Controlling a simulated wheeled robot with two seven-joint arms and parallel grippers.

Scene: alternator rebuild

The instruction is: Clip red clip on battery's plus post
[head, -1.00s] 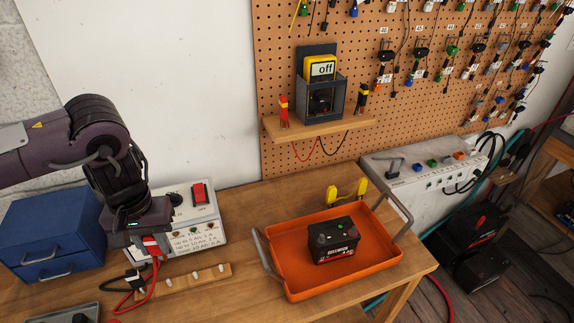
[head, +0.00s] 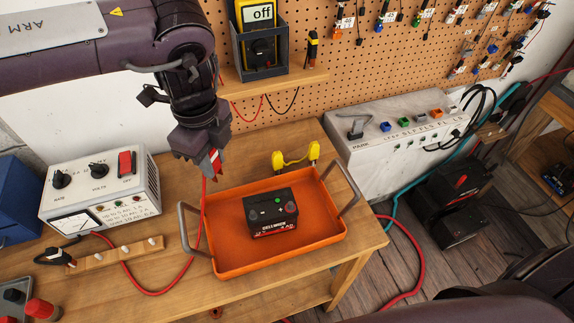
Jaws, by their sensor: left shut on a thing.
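My left gripper (head: 208,158) is shut on the red clip (head: 216,162), which points down. It is above the back left corner of the orange tray (head: 225,262). A red cable runs from the clip down to the table and curves left towards the charger (head: 100,190). The black battery (head: 270,213) sits upright in the tray, lower and to the right of the clip, apart from it. A round post shows at each end of its top; the right one (head: 290,208) looks reddish, the left one greyish. My right gripper is not in view.
The tray's raised handles (head: 188,228) stand at both ends. A yellow two-ended piece (head: 296,157) stands behind the tray. The meter shelf (head: 275,83) is above, near my left arm. A black clip (head: 57,257) lies by a wooden strip (head: 118,252) at left.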

